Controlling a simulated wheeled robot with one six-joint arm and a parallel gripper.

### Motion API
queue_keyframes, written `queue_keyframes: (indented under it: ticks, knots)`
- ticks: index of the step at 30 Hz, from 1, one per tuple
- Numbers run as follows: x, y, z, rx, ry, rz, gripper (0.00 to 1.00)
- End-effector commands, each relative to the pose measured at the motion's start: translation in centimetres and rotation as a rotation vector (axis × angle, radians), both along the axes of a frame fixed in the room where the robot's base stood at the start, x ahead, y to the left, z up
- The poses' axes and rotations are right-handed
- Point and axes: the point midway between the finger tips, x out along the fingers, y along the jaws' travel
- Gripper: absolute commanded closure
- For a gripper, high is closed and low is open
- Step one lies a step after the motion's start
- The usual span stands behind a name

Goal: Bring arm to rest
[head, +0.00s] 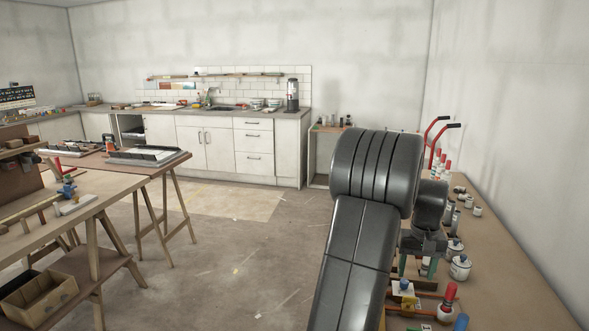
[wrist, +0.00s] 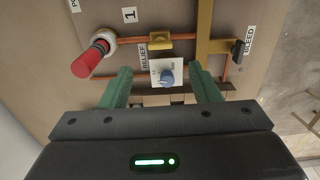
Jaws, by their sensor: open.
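My arm rises at the right of the head view, dark grey and bent. My gripper (head: 418,266) hangs low over the right-hand bench, partly hidden by the arm. In the wrist view my gripper (wrist: 161,69) has its two green fingers spread apart, with nothing held. A blue knob (wrist: 167,77) on a white plate, labelled RELIEF, lies in the gap between the fingers. I cannot tell whether the fingers touch the plate.
The wrist view shows a red-capped part (wrist: 92,60) to the left, copper pipes, and a dark BLEED lever (wrist: 238,50) to the right. The right bench (head: 520,265) carries jars and bottles. A trestle table (head: 160,165) stands left. Open floor (head: 235,255) lies between.

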Motion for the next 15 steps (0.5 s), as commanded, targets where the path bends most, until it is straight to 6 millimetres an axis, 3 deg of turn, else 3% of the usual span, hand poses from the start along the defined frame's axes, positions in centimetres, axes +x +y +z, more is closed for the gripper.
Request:
queue_keyframes:
  ticks: [12, 15]
  knots:
    - [-0.1, 0.1, -8.5, 0.002, 0.004, -0.001, 0.44]
    - [0.0, 0.0, -8.4, 0.0, -0.001, -0.077, 0.44]
